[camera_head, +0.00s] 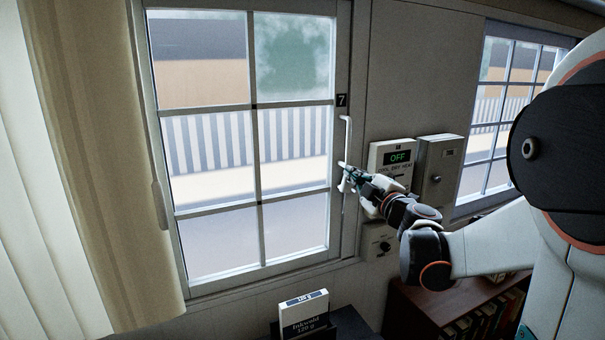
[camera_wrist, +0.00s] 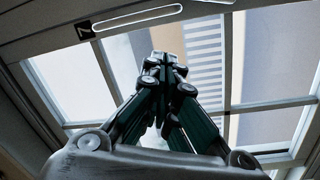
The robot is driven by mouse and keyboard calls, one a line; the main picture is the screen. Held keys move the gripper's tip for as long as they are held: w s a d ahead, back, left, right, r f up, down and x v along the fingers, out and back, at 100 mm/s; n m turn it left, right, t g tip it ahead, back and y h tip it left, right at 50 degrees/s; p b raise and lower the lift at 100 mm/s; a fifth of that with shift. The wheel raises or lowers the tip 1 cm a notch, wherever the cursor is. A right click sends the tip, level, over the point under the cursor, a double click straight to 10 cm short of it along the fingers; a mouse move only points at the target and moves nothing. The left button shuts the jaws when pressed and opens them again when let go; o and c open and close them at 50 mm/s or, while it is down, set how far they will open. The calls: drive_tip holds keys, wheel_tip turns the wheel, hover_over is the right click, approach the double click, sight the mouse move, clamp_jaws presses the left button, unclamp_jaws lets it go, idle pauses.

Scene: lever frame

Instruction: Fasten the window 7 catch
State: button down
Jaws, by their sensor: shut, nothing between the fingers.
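Window 7 (camera_head: 254,106) is a white-framed window with several panes, and its sash appears closed. Its black number 7 plate (camera_head: 341,100) is on the right frame and also shows in the wrist view (camera_wrist: 85,30). A slim white upright handle (camera_head: 347,135), which looks like the catch, runs down the right frame below the plate. The wrist view shows a long pale loop-shaped bar (camera_wrist: 137,17) beside the plate. My gripper (camera_head: 345,176) is shut and empty at the handle's lower end; I cannot tell whether it touches. In the wrist view its fingertips (camera_wrist: 160,60) are together before the glass.
A control box reading OFF (camera_head: 391,160) and a grey box (camera_head: 438,170) are on the wall just right of my gripper. A smaller box (camera_head: 377,241) is below. A curtain (camera_head: 95,150) hangs left. A bookshelf (camera_head: 430,305) and an Inkwold box (camera_head: 304,314) stand low.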

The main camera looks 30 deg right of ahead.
sight(346, 180)
drive_tip(key=f, duration=0.2)
drive_tip(key=f+g, duration=0.1)
drive_tip(key=shift+s+a+f+p, duration=0.3)
drive_tip(key=shift+f+p, duration=0.05)
drive_tip(key=w+d, duration=0.1)
drive_tip(key=w, duration=0.2)
drive_tip(key=w+d+f+p, duration=0.1)
drive_tip(key=w+d, duration=0.1)
drive_tip(key=w, duration=0.2)
drive_tip(key=w+d+f, duration=0.1)
drive_tip(key=w, duration=0.2)
drive_tip(key=shift+w+d+p, duration=0.25)
drive_tip(key=shift+w+p, duration=0.05)
drive_tip(key=shift+p, duration=0.05)
